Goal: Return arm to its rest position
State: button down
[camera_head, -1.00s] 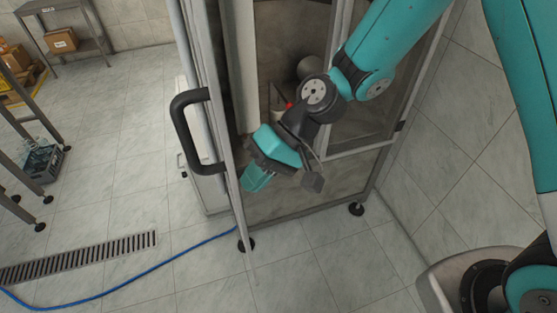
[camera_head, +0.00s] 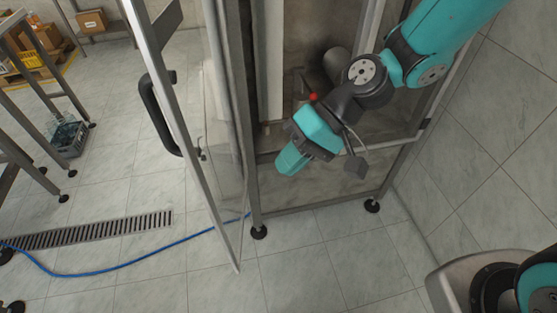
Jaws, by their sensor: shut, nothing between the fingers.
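My gripper (camera_head: 294,158), teal and dark grey, hangs at the end of my teal arm in front of the tall metal-framed cabinet of the cap feeder (camera_head: 251,150). It points down and to the left. It is shut and holds nothing. It seems apart from the cabinet, though its exact distance is hard to tell. My arm reaches in from the upper right and covers part of the cabinet's inside. A red knob (camera_head: 313,97) shows just above my gripper.
A glass door (camera_head: 222,190) with a black handle (camera_head: 160,115) stands open left of my gripper. A blue hose (camera_head: 120,266) and a floor drain (camera_head: 90,230) lie on the tiles. Metal tables (camera_head: 50,85) stand at far left. The tiled floor in front is mostly clear.

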jog(key=d+r+b, duration=0.1)
jog(key=d+r, duration=0.4)
jog(key=d, duration=0.1)
jog(key=s+d+r+n+t+h+b, duration=0.1)
jog(key=s+d+r+h, duration=0.1)
jog(key=s, duration=0.3)
jog(key=s+d+r+n+t+h+b, duration=0.1)
jog(key=s+d+r+n+t+h, duration=0.1)
jog(key=s, duration=0.3)
jog(key=shift+s+h, duration=0.2)
jog(key=shift+h, duration=0.1)
